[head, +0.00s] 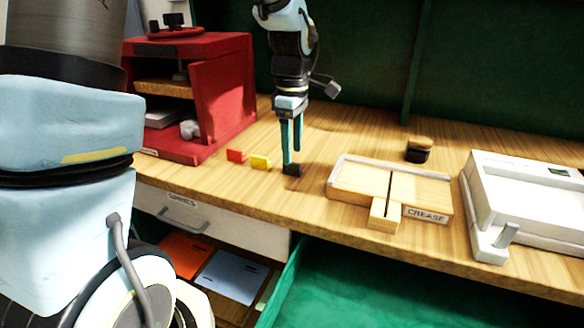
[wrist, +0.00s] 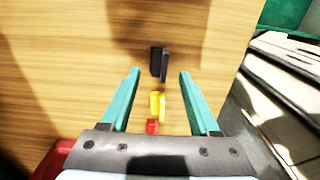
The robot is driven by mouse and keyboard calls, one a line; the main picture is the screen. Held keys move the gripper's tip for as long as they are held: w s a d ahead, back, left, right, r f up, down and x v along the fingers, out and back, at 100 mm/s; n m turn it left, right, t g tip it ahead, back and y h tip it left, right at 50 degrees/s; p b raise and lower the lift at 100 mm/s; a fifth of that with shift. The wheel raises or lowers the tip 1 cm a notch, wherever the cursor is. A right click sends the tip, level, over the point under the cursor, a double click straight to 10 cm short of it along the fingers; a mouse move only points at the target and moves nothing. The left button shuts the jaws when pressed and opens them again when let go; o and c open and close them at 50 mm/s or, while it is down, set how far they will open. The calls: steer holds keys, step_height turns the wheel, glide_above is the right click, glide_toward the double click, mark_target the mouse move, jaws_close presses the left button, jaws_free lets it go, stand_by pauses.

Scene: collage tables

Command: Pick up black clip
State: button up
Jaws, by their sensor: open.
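The black clip (head: 292,169) stands on the wooden table near its front edge, at the tips of my gripper in the head view. In the wrist view the black clip (wrist: 159,63) lies ahead of the gap between my fingers, near the middle. My gripper (head: 291,156) points down with teal fingers. In the wrist view my gripper (wrist: 158,72) is open, with its fingers spread to either side and nothing held. I cannot tell the exact height of the fingertips above the table.
A yellow clip (head: 260,162) and a red clip (head: 236,155) stand in line left of the black clip. A red cabinet (head: 222,95) is at the left.

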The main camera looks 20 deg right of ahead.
mark_target(293, 168)
step_height(293, 168, down, 4)
steer(key=shift+f+p, duration=0.1)
steer(key=shift+p, duration=0.3)
steer(key=shift+c, duration=0.3)
jaws_close()
